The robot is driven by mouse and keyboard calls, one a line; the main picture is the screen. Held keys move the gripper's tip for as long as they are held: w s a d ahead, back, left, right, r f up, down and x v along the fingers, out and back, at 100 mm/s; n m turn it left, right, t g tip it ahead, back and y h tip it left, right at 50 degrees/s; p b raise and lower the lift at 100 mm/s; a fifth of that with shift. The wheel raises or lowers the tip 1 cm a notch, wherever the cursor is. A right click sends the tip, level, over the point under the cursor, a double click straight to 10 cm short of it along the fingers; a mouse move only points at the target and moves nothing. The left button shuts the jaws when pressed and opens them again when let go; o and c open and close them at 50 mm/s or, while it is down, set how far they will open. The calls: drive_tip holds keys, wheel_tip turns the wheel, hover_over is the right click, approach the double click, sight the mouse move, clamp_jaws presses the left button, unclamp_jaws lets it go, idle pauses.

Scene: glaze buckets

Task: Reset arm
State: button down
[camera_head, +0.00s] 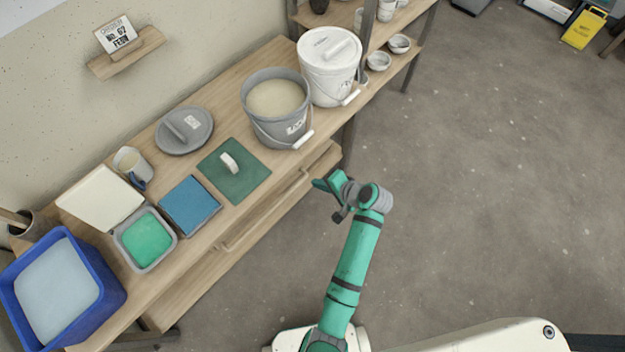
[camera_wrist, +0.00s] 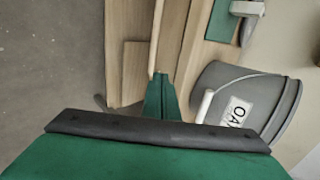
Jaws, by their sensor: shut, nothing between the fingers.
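My gripper (camera_head: 325,184) is green and hangs in the air just off the front edge of the wooden bench (camera_head: 224,217). It is shut and empty. In the wrist view the closed fingers (camera_wrist: 160,95) show above the dark wrist edge, in front of the bench. My arm rises from the base at the bottom of the head view and bends at a grey wrist joint. The open grey bucket (camera_head: 283,131) with pale glaze stands on the bench, left of and beyond the gripper. It also shows at the right of the wrist view (camera_wrist: 232,85).
A lidded white bucket (camera_head: 331,80) stands behind the grey one.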

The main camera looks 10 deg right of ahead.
drive_tip(key=v, duration=0.3)
drive_tip(key=shift+s+d+r, duration=0.15)
drive_tip(key=shift+s+d, duration=0.05)
drive_tip(key=shift+d, duration=0.25)
drive_tip(key=s+a+f+n+t+h, duration=0.1)
drive_tip(key=s+a+f+n+h, duration=0.15)
drive_tip(key=s, duration=0.55)
drive_tip(key=s+a+f+n+t+h, duration=0.1)
drive_tip(key=s+a+f+h, duration=0.2)
drive_tip(key=s, duration=0.5)
drive_tip(key=s+a+r+n+t, duration=0.3)
drive_tip(key=s+r, duration=0.3)
drive_tip(key=r, duration=0.4)
drive_tip(key=s+a+r+n+t, duration=0.2)
drive_tip(key=s+a+r+n, duration=0.2)
drive_tip(key=s+r, duration=0.3)
wheel_tip(320, 180, up, 5)
drive_tip(key=shift+s+a+f+t, duration=0.2)
drive_tip(key=shift+a+t, duration=0.15)
drive_tip(key=shift+t, duration=0.05)
